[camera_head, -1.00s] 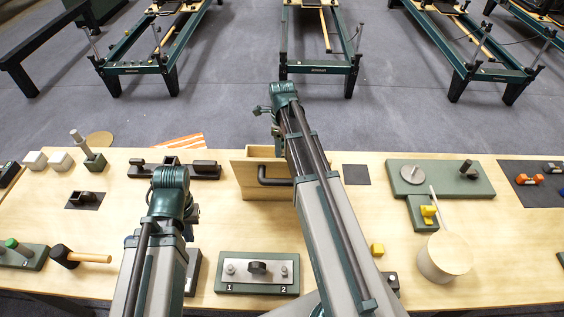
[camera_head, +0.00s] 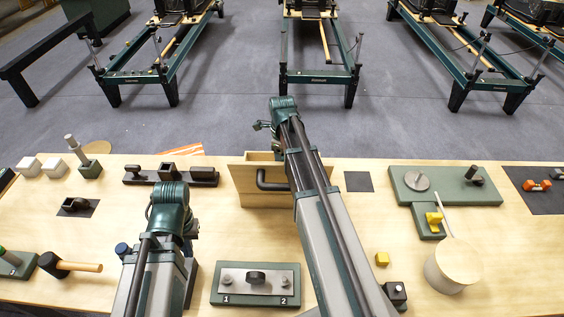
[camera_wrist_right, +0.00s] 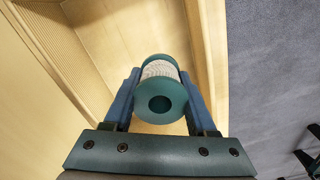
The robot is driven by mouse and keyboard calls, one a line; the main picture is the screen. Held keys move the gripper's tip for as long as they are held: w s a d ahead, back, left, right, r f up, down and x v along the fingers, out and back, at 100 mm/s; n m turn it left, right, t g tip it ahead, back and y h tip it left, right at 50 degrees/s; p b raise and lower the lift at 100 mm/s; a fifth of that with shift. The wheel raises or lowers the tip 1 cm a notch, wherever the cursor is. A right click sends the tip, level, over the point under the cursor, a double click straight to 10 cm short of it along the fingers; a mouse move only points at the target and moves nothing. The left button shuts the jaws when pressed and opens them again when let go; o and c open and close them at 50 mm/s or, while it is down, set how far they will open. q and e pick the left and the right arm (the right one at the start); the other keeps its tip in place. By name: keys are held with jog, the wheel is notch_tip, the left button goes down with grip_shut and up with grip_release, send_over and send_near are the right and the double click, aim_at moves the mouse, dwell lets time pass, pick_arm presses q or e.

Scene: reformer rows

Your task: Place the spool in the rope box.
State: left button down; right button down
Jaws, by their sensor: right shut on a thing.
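The spool (camera_wrist_right: 158,70), with teal end flanges and a pale winding, is held in the right wrist view. My right gripper (camera_wrist_right: 160,84) is shut on it, a blue finger on each side. A pale wooden compartment lies behind and below the spool; I cannot tell whether it touches the floor or walls. In the head view the wooden box (camera_head: 243,176) with a black handle stands at the table's back middle, with my right arm reaching over it. The spool is hidden there. My left gripper (camera_head: 188,222) is beside the box's left front; its fingers are unclear.
A black-handled block row (camera_head: 172,174) stands left of the box. A numbered green-edged plate (camera_head: 256,288) lies in front. Table is clear between.

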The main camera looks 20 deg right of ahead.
pick_arm(q)
jog(key=shift+f+b, duration=0.4)
jog(key=shift+f, duration=0.05)
pick_arm(e)
jog(key=shift+f, duration=0.5)
jog(key=shift+c, duration=1)
grip_release()
pick_arm(q)
jog(key=shift+r, duration=0.1)
pick_arm(e)
jog(key=shift+r, duration=0.15)
pick_arm(q)
notch_tip(320, 180, up, 13)
jog(key=p, duration=1.3)
pick_arm(e)
notch_tip(320, 180, up, 13)
